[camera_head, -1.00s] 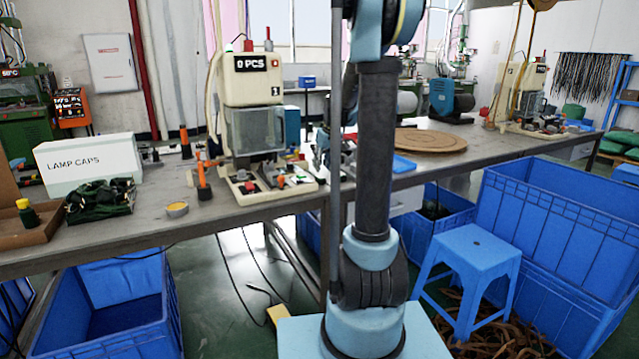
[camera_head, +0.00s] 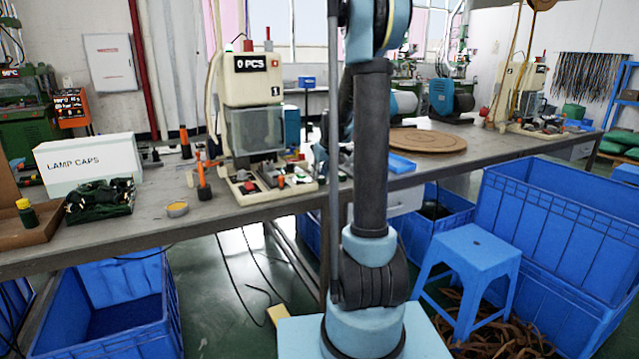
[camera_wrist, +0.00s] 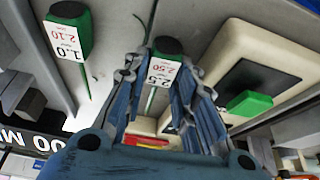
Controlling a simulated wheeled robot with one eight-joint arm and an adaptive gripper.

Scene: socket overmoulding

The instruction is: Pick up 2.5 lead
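In the wrist view the 2.5 lead (camera_wrist: 163,72) has a dark cap and a white label with "2.50" and "2.5". It lies between the two fingertips of my gripper (camera_wrist: 162,78). The fingers stand apart on either side of it; whether they touch it is unclear. A thin green strand runs below its label. A similar green lead marked "1.0" and "2.10" (camera_wrist: 68,38) lies to the left, outside the fingers. In the head view my arm mostly hides the gripper and leads beside the moulding machine (camera_head: 254,85).
A pale block with a green part (camera_wrist: 250,103) sits right of the fingers. The grey workbench (camera_head: 225,215) also holds a lamp caps box (camera_head: 90,160), an orange-handled tool (camera_head: 201,178) and a round wooden board (camera_head: 428,140). Blue crates and a stool (camera_head: 470,250) stand in front.

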